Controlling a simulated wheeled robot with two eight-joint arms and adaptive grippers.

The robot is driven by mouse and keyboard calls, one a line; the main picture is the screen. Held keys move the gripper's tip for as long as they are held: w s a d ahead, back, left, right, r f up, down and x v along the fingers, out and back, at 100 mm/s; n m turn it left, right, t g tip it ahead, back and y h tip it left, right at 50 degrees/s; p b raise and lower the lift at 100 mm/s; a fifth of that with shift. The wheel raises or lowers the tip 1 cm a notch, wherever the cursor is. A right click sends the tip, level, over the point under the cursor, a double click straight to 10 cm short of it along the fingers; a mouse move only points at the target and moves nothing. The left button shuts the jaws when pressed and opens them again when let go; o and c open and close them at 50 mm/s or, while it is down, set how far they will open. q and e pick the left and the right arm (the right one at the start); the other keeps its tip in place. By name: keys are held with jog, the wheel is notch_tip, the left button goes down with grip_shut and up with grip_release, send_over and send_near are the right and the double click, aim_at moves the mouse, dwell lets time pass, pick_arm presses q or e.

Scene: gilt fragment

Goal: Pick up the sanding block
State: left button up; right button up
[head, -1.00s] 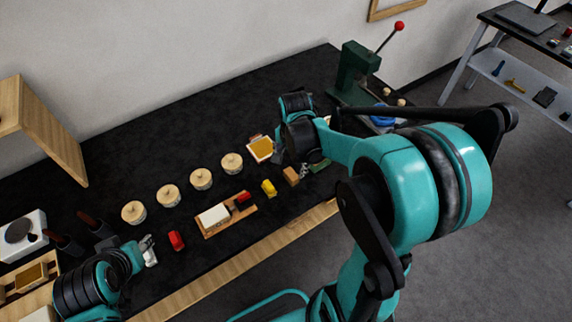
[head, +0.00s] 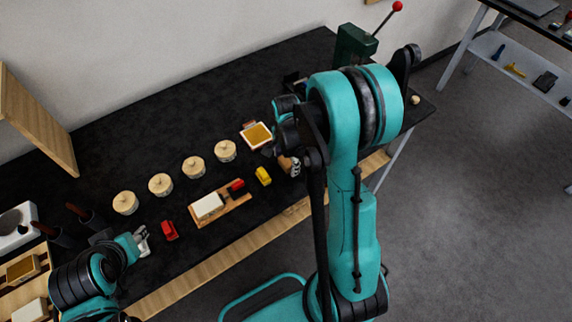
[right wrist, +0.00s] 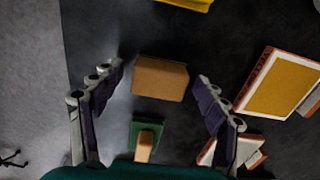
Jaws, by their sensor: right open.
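The sanding block, which I take to be the plain brown block (right wrist: 160,78), lies on the black bench top. In the right wrist view it is between the two fingertips of my right gripper (right wrist: 159,74), with a gap on each side. That gripper is open and empty. In the head view my right gripper (head: 290,164) is at the bench's front part, and it and the arm largely hide the block. My left gripper (head: 143,241) is low at the left, far from the block; its jaw opening is too small to judge.
A green piece with a wooden handle (right wrist: 146,140) lies close to the block. A yellow block (head: 263,176) and a framed gold panel (right wrist: 283,85) are nearby. Several round lidded pots (head: 194,167) stand in a row to the left. A green press (head: 354,45) stands behind.

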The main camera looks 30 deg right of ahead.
aim_at(287, 161)
jog(key=shift+c, duration=0.4)
jog(key=shift+r, duration=0.1)
jog(key=c, duration=1.1)
jog(key=shift+o, duration=0.2)
jog(key=shift+r, duration=0.1)
jog(key=shift+r, duration=0.25)
notch_tip(287, 161, up, 4)
jog(key=shift+s+d+p, duration=0.1)
jog(key=shift+s+p, duration=0.05)
jog(key=shift+p, duration=0.8)
jog(key=s+d+r+p, duration=0.2)
jog(key=s+d+r, duration=0.2)
jog(key=s, duration=0.6)
notch_tip(287, 161, up, 2)
jog(key=shift+s+d+r, duration=0.15)
jog(key=shift+s, duration=0.15)
